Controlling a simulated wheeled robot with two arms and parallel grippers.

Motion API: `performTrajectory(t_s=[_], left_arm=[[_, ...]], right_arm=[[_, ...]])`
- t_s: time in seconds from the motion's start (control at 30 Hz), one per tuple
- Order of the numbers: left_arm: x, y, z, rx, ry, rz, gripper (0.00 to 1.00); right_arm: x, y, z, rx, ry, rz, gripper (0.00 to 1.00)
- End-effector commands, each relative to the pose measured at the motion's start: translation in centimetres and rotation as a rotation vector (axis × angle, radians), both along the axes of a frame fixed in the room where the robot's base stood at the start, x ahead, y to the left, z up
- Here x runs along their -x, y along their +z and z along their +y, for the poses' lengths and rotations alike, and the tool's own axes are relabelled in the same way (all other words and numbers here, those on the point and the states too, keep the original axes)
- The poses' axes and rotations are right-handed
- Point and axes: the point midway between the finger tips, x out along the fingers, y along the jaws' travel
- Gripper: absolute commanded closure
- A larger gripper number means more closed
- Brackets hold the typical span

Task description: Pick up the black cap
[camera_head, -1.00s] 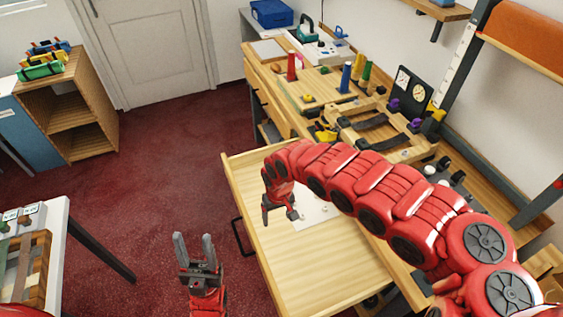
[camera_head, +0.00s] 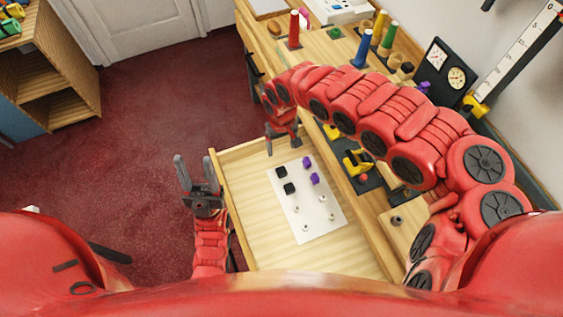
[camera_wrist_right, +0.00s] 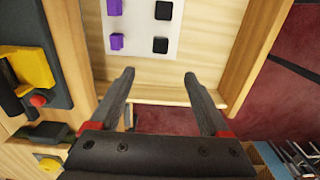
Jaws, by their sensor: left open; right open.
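Two black caps lie on a white sheet (camera_head: 322,224) inside the open drawer. One black cap (camera_head: 281,172) is nearer my right gripper; the other black cap (camera_head: 289,188) is just below it. Both show in the right wrist view, the nearer cap (camera_wrist_right: 160,45) just beyond the fingertips and the farther cap (camera_wrist_right: 164,10) at the top edge. My right gripper (camera_head: 283,146) is open and empty at the drawer's far end, with its fingers (camera_wrist_right: 158,75) spread towards the caps, apart from them. My left gripper (camera_head: 196,160) is open and empty, left of the drawer.
Two purple caps (camera_head: 307,163) (camera_head: 315,179) lie beside the black ones. Several small whitish pieces (camera_head: 305,228) are on the sheet's lower part. The drawer's wooden rim (camera_head: 226,196) surrounds the sheet.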

Motion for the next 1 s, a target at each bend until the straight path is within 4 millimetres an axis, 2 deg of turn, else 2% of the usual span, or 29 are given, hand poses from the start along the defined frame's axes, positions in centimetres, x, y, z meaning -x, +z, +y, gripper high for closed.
performTrajectory(t_s=[0.03,0.1,0.37,0.5,0.57,0.87,1.0], left_arm=[[0.0,-1.2,0.0,0.0,0.0,0.0,0.5],[0.0,-2.2,0.0,0.0,0.0,0.0,0.5],[0.0,-5.7,0.0,0.0,0.0,0.0,0.5],[0.0,-6.0,0.0,0.0,0.0,0.0,0.5],[0.0,-5.3,0.0,0.0,0.0,0.0,0.5],[0.0,-4.9,0.0,0.0,0.0,0.0,0.5],[0.0,-4.4,0.0,0.0,0.0,0.0,0.5]], right_arm=[[0.1,-1.5,0.2,-0.006,-0.001,0.004,0.2],[0.1,-2.9,0.2,-0.007,-0.003,0.003,0.2],[0.1,-7.6,0.2,-0.008,-0.004,0.002,0.2],[0.1,-9.6,0.2,-0.006,-0.003,0.002,0.2],[0.1,-10.0,0.2,-0.004,0.0,0.002,0.2],[0.0,-12.0,0.2,-0.003,-0.001,0.002,0.2],[0.1,-13.7,0.4,-0.004,0.001,0.005,0.2]])
